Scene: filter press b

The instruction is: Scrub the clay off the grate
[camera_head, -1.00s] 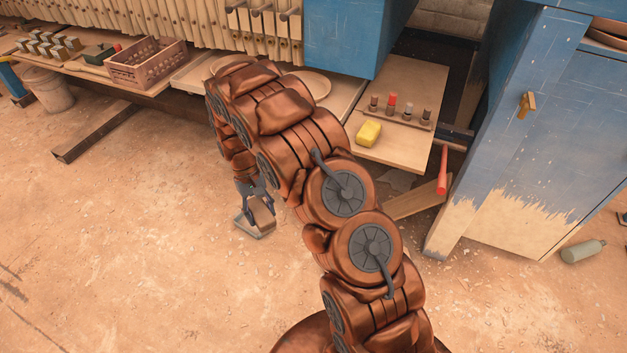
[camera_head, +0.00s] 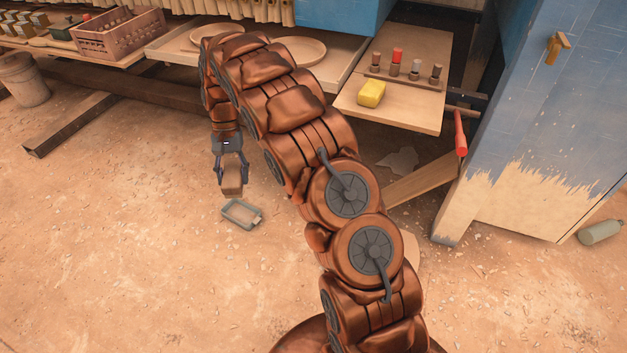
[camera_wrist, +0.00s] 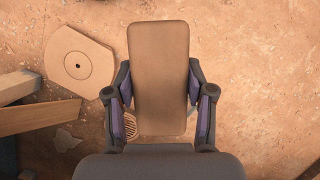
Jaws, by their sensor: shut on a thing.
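My gripper (camera_head: 231,168) is shut on a brown, flat, rounded block (camera_head: 232,183), which looks like the back of a brush. The block (camera_wrist: 160,75) stands between both fingers in the wrist view. Its underside is hidden, so I see no bristles. It hangs above the floor, just behind and left of a small grey tray (camera_head: 241,213), apart from it. No grate is clearly identifiable. A small striped oval shape (camera_wrist: 130,126) is partly hidden by the left finger in the wrist view, and I cannot tell what it is.
A pale plate with a hole (camera_wrist: 80,62) lies on the floor. A wooden shelf (camera_head: 400,108) at the back holds a yellow sponge (camera_head: 371,93) and several small knobs. A red-ended bar (camera_head: 460,133) juts out nearby. A crate (camera_head: 120,32) stands back left. The front-left floor is clear.

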